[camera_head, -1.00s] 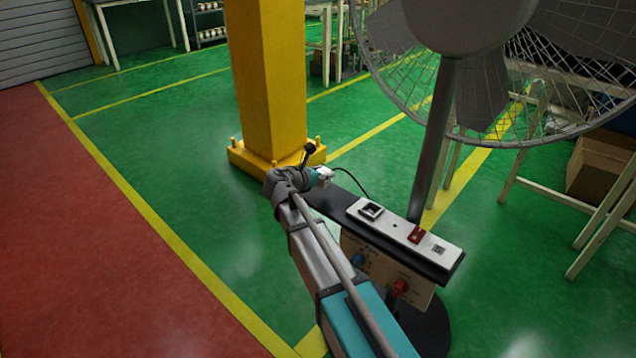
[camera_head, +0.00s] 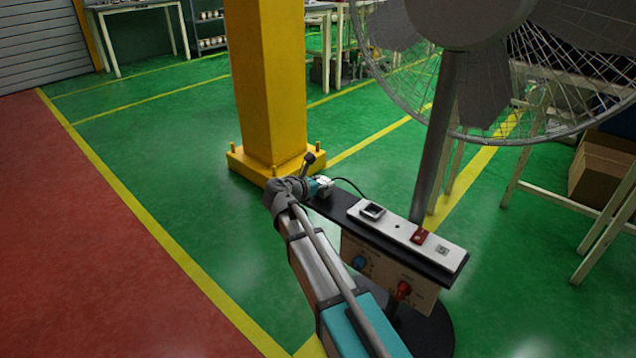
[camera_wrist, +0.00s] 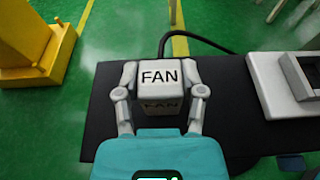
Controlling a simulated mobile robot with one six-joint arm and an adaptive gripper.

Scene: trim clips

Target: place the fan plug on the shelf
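The fan plug (camera_wrist: 161,84) is a white block marked FAN, with a black cable running from its far side to the right. My gripper (camera_wrist: 160,80) has one finger against each side of it. In the head view, my gripper (camera_head: 322,186) is at the left end of the dark shelf, and the plug there is small and partly hidden. The shelf (camera_wrist: 225,115) is a flat black board beneath the plug in the wrist view. I cannot tell whether the plug touches the board.
A white socket strip (camera_head: 398,231) with a red switch lies along the shelf's right part. A panel with blue and red knobs (camera_head: 403,290) hangs below. The fan pole (camera_head: 437,140) rises behind the shelf. A yellow pillar (camera_head: 268,90) stands behind my gripper.

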